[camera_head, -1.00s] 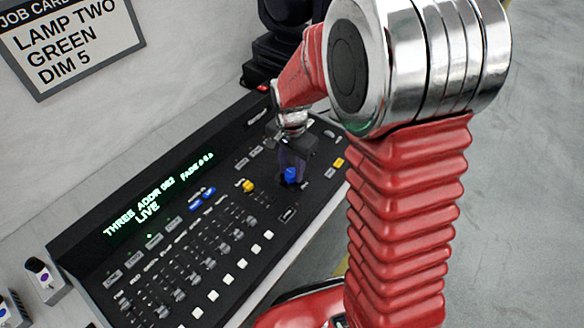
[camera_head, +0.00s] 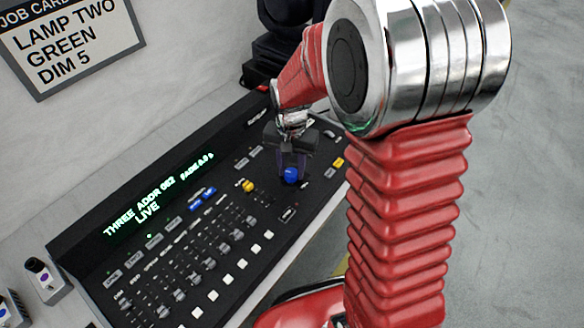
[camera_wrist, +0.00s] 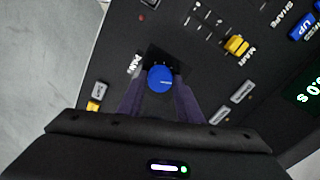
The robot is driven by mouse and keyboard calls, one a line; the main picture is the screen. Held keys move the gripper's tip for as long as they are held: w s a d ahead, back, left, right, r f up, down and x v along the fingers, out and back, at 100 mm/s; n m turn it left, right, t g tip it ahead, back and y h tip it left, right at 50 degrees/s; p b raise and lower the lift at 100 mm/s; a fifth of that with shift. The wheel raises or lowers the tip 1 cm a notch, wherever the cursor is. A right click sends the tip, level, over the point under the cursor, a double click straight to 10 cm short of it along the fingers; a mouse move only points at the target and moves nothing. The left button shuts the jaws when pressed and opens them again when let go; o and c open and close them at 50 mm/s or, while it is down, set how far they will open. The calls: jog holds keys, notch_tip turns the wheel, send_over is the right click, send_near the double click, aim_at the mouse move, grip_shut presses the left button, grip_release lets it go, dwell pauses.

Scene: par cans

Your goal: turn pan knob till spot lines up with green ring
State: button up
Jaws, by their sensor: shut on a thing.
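The blue pan knob (camera_head: 291,174) sits on the right part of the black lighting console (camera_head: 240,283). In the wrist view the knob (camera_wrist: 160,79) lies beside the "PAN" label, with a pale mark on its face. My gripper (camera_head: 291,160) reaches down from above, and its purple fingers are shut on the knob, one on each side; it also shows in the wrist view (camera_wrist: 158,92). The console's screen (camera_head: 158,205) reads "THREE ADDR 082", "LIVE" and "FADE 0.0". The spot and the green ring are in neither view.
A yellow knob (camera_head: 249,186), blue buttons (camera_head: 203,199) and several faders lie left of the pan knob. A job card (camera_head: 65,45) on the wall reads "LAMP TWO GREEN DIM 5". A dark fixture (camera_head: 275,50) stands behind the console. Grey floor is clear at the right.

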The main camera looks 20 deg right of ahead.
aim_at(291, 172)
jog(key=n, duration=0.5)
jog(key=shift+w, duration=0.1)
jog(key=shift+r+n, duration=0.1)
jog(key=shift+n, duration=0.3)
jog(key=o, duration=1)
jog(key=shift+o, duration=0.2)
notch_tip(291, 172, up, 14)
jog(key=shift+f, duration=0.2)
dwell(0.3)
